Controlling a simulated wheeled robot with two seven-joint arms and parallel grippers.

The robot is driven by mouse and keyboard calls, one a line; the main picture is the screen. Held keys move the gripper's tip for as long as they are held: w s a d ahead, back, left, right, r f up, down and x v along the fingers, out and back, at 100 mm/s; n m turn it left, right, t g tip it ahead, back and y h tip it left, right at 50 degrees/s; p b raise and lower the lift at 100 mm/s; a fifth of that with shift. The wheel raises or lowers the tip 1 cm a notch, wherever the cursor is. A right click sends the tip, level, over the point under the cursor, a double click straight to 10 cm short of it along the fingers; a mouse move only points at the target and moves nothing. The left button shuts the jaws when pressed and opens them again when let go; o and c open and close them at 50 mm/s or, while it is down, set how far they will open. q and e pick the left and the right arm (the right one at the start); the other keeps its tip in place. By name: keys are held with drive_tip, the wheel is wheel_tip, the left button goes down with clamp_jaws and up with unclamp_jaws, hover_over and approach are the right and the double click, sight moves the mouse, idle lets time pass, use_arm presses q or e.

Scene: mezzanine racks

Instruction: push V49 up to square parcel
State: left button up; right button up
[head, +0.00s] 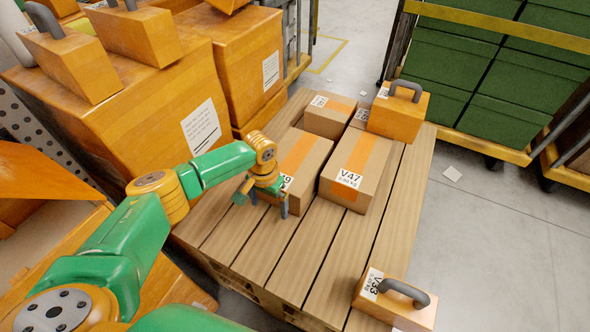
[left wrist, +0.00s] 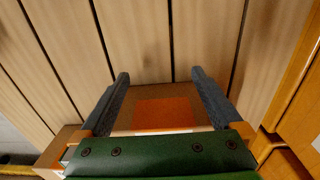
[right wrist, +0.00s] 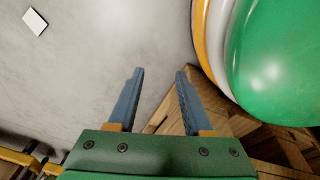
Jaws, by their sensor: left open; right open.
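The parcel whose label shows only a 9 (head: 306,163), apparently V49, lies on the slatted pallet with orange tape along its top. My left gripper (head: 268,203) is open at its near end and hides part of the label. In the left wrist view the taped box (left wrist: 165,112) shows between the open fingers (left wrist: 160,73); contact is unclear. A smaller, squarish taped parcel (head: 326,118) sits just beyond it; its label is unreadable. My right gripper (right wrist: 160,71) is open and empty in the right wrist view, over grey floor beside the pallet.
Parcel V47 (head: 357,172) lies right of V49. Handled orange boxes stand at the pallet's far right (head: 398,112) and near right, labelled V33 (head: 394,300). Large orange crates (head: 150,125) line the left. Near slats (head: 290,250) are clear. Green bins (head: 500,85) stand behind right.

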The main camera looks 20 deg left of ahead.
use_arm(q)
drive_tip(key=s+p, duration=0.2)
drive_tip(key=p, duration=0.1)
drive_tip(key=shift+a+r, duration=0.15)
drive_tip(key=shift+r, duration=0.05)
drive_tip(key=shift+s+a+p, duration=0.1)
drive_tip(key=shift+s+p, duration=0.3)
drive_tip(key=shift+p, duration=0.15)
drive_tip(key=shift+s+f, duration=0.1)
drive_tip(key=shift+f, duration=0.1)
wheel_tip(320, 180, up, 13)
drive_tip(key=p, duration=1.4)
use_arm(e)
drive_tip(key=s+a+r, duration=0.2)
drive_tip(key=r, duration=0.7)
drive_tip(key=s+a+r+g, duration=0.1)
drive_tip(key=r, duration=0.8)
drive_tip(key=shift+s+a+y, duration=0.3)
drive_tip(key=shift+s+a, duration=0.1)
